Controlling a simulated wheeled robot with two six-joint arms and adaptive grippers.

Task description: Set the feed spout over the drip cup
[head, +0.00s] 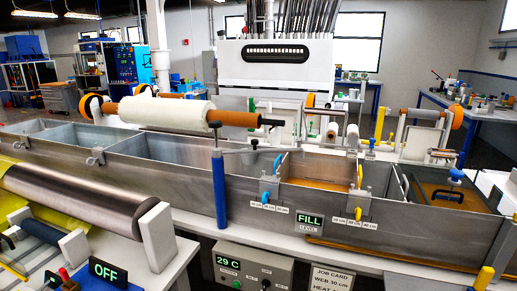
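What looks like the feed spout is a grey swing pipe (248,150) on an upright post with a blue sleeve (219,190), at the front wall of the long metal bath. The pipe runs level to the right. A short blue tip (277,163) hangs down near its right end, close to a grey bracket (269,185) on the bath wall. I cannot pick out a drip cup with certainty. Neither of my grippers shows in the head view.
The metal bath (170,180) has several compartments; one holds amber resin (318,184). A white roll (165,112) spans above the bath. A FILL display (309,220) is on the front.

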